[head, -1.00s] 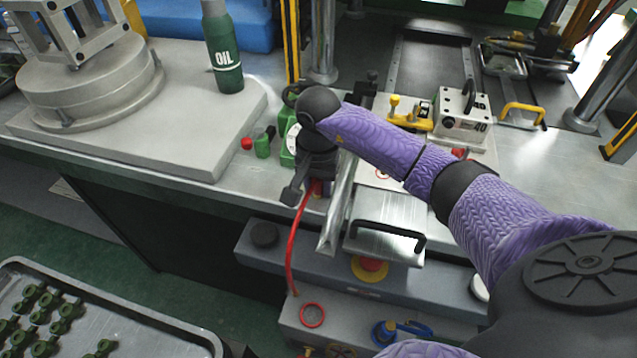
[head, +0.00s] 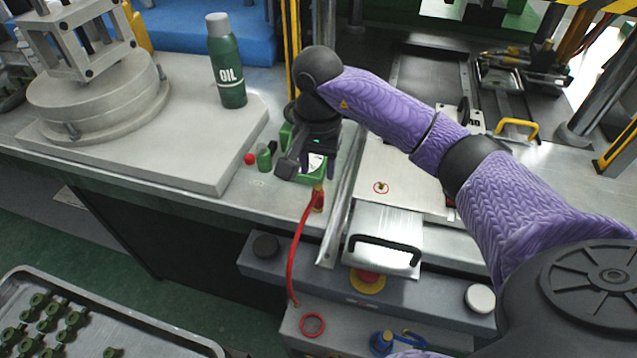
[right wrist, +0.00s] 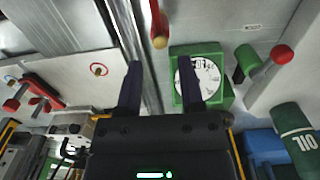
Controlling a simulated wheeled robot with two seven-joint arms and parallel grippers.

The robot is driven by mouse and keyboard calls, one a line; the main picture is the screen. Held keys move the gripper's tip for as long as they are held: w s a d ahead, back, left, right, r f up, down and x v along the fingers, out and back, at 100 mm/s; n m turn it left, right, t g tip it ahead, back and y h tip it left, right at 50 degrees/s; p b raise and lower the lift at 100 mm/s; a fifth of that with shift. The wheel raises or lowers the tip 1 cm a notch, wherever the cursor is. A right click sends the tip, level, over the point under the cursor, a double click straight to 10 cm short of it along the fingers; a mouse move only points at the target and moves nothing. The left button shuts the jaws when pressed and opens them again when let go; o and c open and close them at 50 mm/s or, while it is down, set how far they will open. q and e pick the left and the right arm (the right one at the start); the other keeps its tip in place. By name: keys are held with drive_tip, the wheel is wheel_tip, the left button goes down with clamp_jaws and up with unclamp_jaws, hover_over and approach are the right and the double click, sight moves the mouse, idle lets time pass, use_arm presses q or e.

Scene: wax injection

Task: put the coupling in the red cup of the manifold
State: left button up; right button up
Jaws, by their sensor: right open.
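The coupling (head: 318,199) is the red end with a brass tip on a red hose, at the table's front edge. It also shows in the right wrist view (right wrist: 159,30), beyond the fingers. The manifold (head: 345,338) is the grey block at the bottom of the head view. Its red cup (head: 312,325) shows as a red ring with a grey middle. My right gripper (head: 318,168) is open and empty, a little behind the coupling; its fingers (right wrist: 160,72) stand apart in the right wrist view. My left gripper is not in view.
A green gauge with a white dial (right wrist: 205,75) is close to my right gripper. A green oil bottle (head: 228,70) stands behind left. A black-handled metal plate (head: 383,238) and a red button (head: 368,276) lie to the right. A tray of green parts (head: 130,325) is lower left.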

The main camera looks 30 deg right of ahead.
sight(318, 187)
drive_tip(key=shift+o, duration=0.2)
wheel_tip(318, 187, up, 3)
drive_tip(key=shift+f, duration=0.1)
drive_tip(key=shift+m+p, duration=0.35)
drive_tip(key=shift+m, duration=0.55)
drive_tip(key=m, duration=0.4)
drive_tip(key=shift+w+a+f+m, duration=0.1)
drive_tip(key=shift+w+a+m, duration=0.1)
drive_tip(key=shift+m, duration=0.5)
drive_tip(key=f, duration=0.3)
drive_tip(key=f+b, duration=0.1)
drive_tip(key=f, duration=0.2)
drive_tip(key=f+b, duration=0.1)
drive_tip(key=f, duration=0.2)
drive_tip(key=shift+s+d+f, duration=0.2)
drive_tip(key=shift+s+d, duration=0.05)
drive_tip(key=shift+f, duration=0.35)
drive_tip(key=c, duration=0.6)
clamp_jaws()
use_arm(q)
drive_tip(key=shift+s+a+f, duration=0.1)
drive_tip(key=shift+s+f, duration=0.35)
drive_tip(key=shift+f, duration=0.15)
